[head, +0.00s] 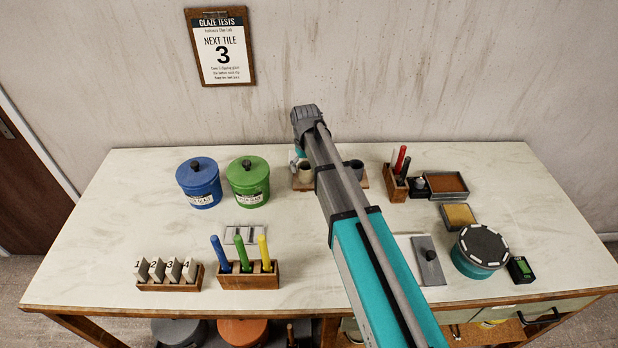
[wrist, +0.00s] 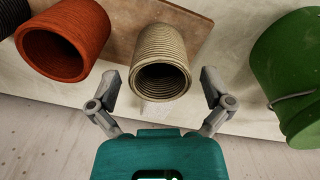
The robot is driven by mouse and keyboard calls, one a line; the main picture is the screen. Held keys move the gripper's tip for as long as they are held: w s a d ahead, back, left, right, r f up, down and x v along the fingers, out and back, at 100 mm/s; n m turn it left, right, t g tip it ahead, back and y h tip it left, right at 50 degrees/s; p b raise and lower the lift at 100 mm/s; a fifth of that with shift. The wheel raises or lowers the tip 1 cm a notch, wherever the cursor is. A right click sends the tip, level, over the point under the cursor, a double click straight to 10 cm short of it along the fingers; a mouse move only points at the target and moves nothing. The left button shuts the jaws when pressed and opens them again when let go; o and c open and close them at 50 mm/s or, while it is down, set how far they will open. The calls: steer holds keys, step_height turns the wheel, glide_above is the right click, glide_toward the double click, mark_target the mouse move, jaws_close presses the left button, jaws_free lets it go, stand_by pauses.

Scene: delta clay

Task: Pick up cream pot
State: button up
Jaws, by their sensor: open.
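The cream pot (wrist: 165,42) is ribbed and open-mouthed, in the middle of the wrist view. In the head view, the cream pot (head: 306,173) shows beside my arm on a wooden board (head: 300,187). My gripper (wrist: 160,78) is open, with one finger on each side of the pot's mouth end. Gaps show between both fingers and the pot, so nothing is held. In the head view, my gripper (head: 296,162) is mostly hidden behind my arm.
A red-brown pot (wrist: 62,47) stands close to the left finger in the wrist view, with a dark pot (wrist: 10,14) beyond it. The green lidded canister (wrist: 290,75) is on the right. A blue canister (head: 199,183) stands farther off. My arm spans the table's middle.

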steer(key=shift+f+b, duration=0.85)
steer(key=shift+f, duration=0.3)
steer(key=shift+c, duration=0.3)
steer(key=c, duration=1.1)
steer(key=shift+r, duration=0.15)
steer(key=shift+r+p, duration=1)
steer(key=shift+p, duration=0.15)
steer(key=s+a+r+p, duration=0.8)
steer(key=a+r+p, duration=0.2)
steer(key=a, duration=0.1)
steer(key=shift+s+r+p, duration=0.4)
